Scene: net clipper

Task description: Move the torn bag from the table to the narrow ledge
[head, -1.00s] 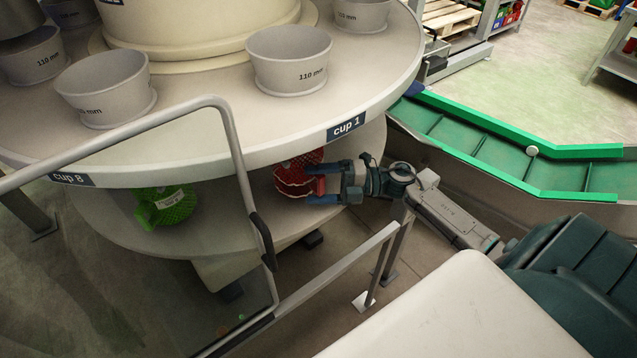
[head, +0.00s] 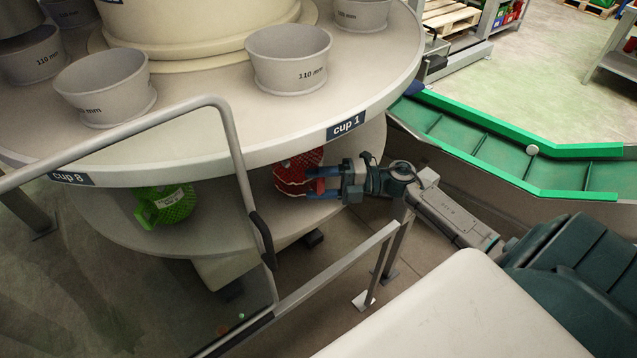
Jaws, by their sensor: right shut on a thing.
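A red net bag (head: 292,176) with white bands sits on the lower shelf (head: 225,228) of the round machine, below the "cup 1" label. My right gripper (head: 313,184) reaches in from the right and is shut on this bag, its blue fingers against the bag's right side. A tear in the bag cannot be made out. The upper disc hides the bag's top. A green net bag (head: 170,207) with a white label lies farther left on the same shelf. My left gripper is not in view.
The upper disc (head: 225,130) with grey cups overhangs the shelf closely. A grey guard rail (head: 236,150) stands in front, with a lower bar near my right arm. A green conveyor (head: 500,150) lies at right. A bare pale surface (head: 460,315) is in the foreground.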

